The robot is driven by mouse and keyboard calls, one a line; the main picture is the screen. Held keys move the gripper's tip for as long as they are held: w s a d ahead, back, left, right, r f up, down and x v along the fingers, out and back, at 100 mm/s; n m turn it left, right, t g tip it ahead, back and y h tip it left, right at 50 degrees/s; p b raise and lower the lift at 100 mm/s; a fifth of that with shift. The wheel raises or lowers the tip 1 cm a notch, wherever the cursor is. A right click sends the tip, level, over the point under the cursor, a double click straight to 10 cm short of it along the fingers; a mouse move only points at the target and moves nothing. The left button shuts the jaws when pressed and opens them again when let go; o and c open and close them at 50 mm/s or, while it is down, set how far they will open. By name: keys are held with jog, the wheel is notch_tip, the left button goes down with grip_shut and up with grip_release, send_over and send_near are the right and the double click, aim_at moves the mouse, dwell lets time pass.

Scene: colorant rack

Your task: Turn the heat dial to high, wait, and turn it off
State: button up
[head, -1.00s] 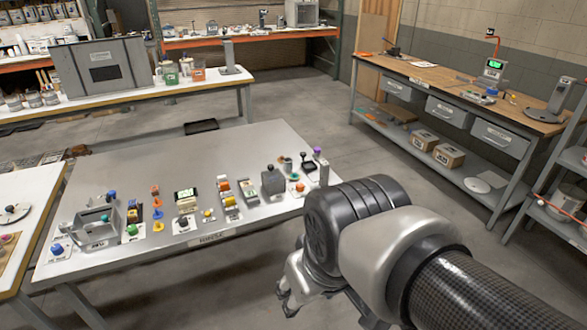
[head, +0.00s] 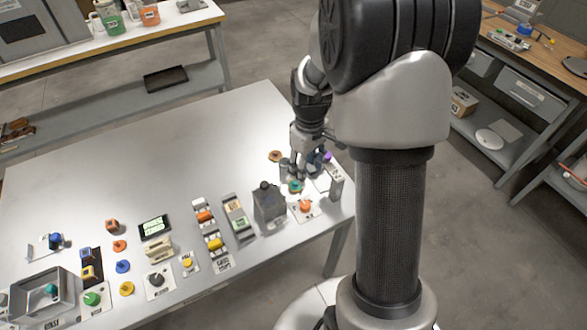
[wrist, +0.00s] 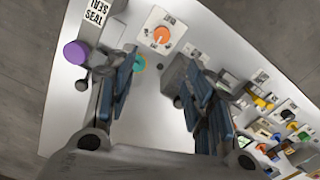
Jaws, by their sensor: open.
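An orange dial (head: 305,208) sits on a white labelled plate at the table's right end. It also shows in the wrist view (wrist: 162,36), beyond my fingertips, with its label too small to read. A black dial (head: 155,280) on another white plate stands farther left, near the front edge. I cannot tell from the labels which one is the heat dial. My gripper (head: 304,168) points down over the table's right end, just behind the orange dial. Its two fingers (wrist: 158,68) are apart with nothing between them, and neither dial is touched.
A grey box with a black knob (head: 269,201) stands left of the orange dial. A post with a purple knob (wrist: 76,52) stands close to one finger. A teal disc (head: 295,187) lies beneath my gripper. The table's back half is clear.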

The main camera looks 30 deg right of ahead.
aim_at(305, 204)
jog(key=f+b, duration=0.2)
jog(key=f, duration=0.3)
jog(key=f+b, duration=0.1)
jog(key=f, duration=0.5)
jog(key=f+b, duration=0.2)
jog(key=f, duration=0.4)
jog(key=shift+s+f+b, duration=0.15)
jog(key=shift+s+b, duration=0.1)
jog(key=shift+b, duration=0.1)
jog(key=shift+c, duration=0.4)
jog(key=c, duration=1)
jog(key=shift+m, duration=0.4)
jog(key=m+p, duration=0.1)
jog(key=m, duration=0.4)
jog(key=shift+m, duration=0.4)
jog(key=m+p, duration=0.1)
jog(key=m, duration=0.4)
jog(key=shift+m, duration=0.3)
